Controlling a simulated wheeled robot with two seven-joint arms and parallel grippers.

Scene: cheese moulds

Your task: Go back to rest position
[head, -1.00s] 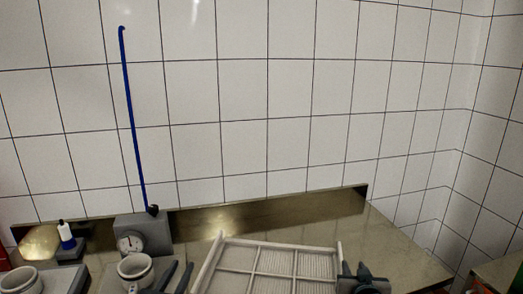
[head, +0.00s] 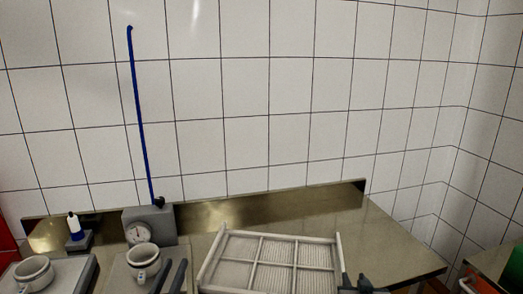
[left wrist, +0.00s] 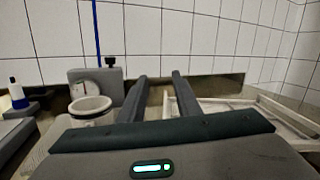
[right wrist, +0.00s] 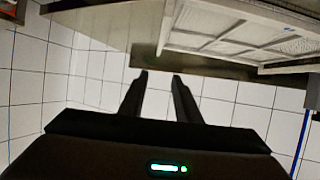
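My left gripper (head: 171,276) shows at the bottom of the head view, right of a white mould (head: 142,258). In the left wrist view my left gripper (left wrist: 160,80) has its two fingers apart with nothing between them. My right gripper (head: 364,285) is at the bottom edge of the head view, by the right front corner of a white divided frame (head: 262,236). In the right wrist view my right gripper (right wrist: 160,76) has its fingers apart and empty. That view is upside down, with the frame (right wrist: 215,45) above and to the right of the fingers.
A grey box with a dial (head: 150,224) and an upright blue rod (head: 140,110) stands at the back. A white bottle (head: 73,225) and another mould (head: 34,269) are at left. The steel bench (head: 395,245) is bare at right, before the tiled wall.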

